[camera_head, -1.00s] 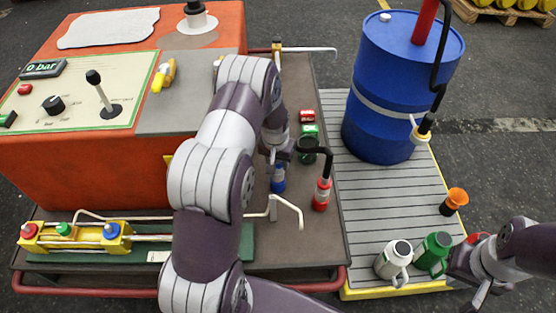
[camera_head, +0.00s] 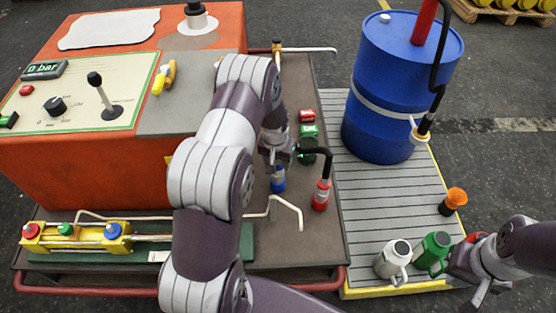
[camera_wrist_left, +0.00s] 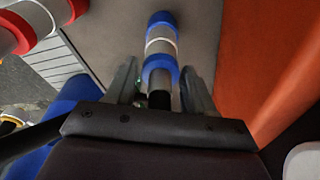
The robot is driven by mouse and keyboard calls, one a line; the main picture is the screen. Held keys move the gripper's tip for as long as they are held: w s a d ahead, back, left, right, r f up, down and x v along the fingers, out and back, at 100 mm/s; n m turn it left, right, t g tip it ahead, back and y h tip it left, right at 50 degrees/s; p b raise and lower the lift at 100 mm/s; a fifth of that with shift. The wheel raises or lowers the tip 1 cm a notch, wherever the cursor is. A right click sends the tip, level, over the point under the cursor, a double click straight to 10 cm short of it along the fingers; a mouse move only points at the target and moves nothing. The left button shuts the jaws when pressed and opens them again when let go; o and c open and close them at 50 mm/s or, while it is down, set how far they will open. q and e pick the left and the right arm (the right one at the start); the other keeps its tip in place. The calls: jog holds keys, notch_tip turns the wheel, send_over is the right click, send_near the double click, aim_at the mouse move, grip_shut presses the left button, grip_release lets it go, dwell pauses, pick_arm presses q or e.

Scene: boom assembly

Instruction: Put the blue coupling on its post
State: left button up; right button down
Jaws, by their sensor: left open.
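The blue coupling (camera_head: 278,182) stands on the dark bench top below my left gripper (camera_head: 275,158). In the left wrist view the blue coupling (camera_wrist_left: 160,62) has two blue bands with a pale metal sleeve between them, and a black end. My left gripper (camera_wrist_left: 158,92) is open, with one finger on either side of the coupling's near end. I cannot tell whether the fingers touch it. I cannot make out a post under it. My right gripper (camera_head: 470,270) is at the lower right beside the green jug; its jaw state is unclear.
A red coupling (camera_head: 320,195) with a black hose stands just right of the blue one. A bent pale pipe (camera_head: 288,205) lies in front. The orange console (camera_head: 90,175) borders the left side. A blue drum (camera_head: 385,120), white jug (camera_head: 392,262) and green jug (camera_head: 433,252) stand on the slatted platform.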

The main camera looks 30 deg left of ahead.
notch_tip(320, 180, up, 9)
jog(key=p, duration=0.8)
jog(key=shift+f, duration=0.1)
